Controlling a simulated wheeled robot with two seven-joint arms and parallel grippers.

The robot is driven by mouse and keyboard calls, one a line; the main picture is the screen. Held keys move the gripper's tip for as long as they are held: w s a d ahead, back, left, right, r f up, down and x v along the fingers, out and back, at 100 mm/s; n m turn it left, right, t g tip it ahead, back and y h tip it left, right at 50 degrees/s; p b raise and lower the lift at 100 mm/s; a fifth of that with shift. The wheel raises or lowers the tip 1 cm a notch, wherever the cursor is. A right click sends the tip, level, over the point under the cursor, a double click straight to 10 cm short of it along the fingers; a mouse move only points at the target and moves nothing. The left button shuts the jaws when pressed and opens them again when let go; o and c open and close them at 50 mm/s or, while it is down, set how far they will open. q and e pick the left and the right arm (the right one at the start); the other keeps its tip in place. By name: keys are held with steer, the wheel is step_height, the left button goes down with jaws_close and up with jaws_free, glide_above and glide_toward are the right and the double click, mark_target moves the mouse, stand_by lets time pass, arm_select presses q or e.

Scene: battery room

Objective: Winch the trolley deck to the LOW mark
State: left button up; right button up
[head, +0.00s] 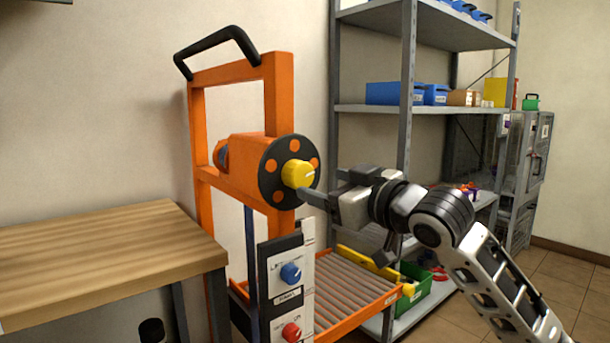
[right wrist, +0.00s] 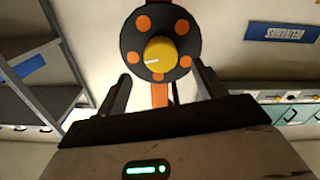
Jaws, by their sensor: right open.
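The orange trolley (head: 197,120) stands beside the wooden table, with a black handle on top. Its winch has a black disc (head: 273,183) with orange dots and a yellow hub knob (head: 298,173) bearing a white line; the knob (right wrist: 160,54) also shows in the right wrist view. My right gripper (head: 322,186) is open, with its fingertips close to the knob. In the right wrist view the fingers stand either side of the knob's line; contact cannot be told. The roller deck (head: 345,290) sits low behind the panel. No LOW mark is readable. My left gripper is out of view.
A panel (head: 285,265) on the trolley front carries a blue knob (head: 290,273) and a red knob (head: 291,332). A wooden table (head: 100,250) stands left. Grey shelving (head: 420,109) with blue bins stands behind; a green crate (head: 412,290) sits low beside the deck.

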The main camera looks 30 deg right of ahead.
mark_target(304, 178)
steer(key=w, duration=0.6)
steer(key=shift+w+a, duration=0.25)
steer(key=shift+w, duration=0.05)
steer(key=c, duration=1)
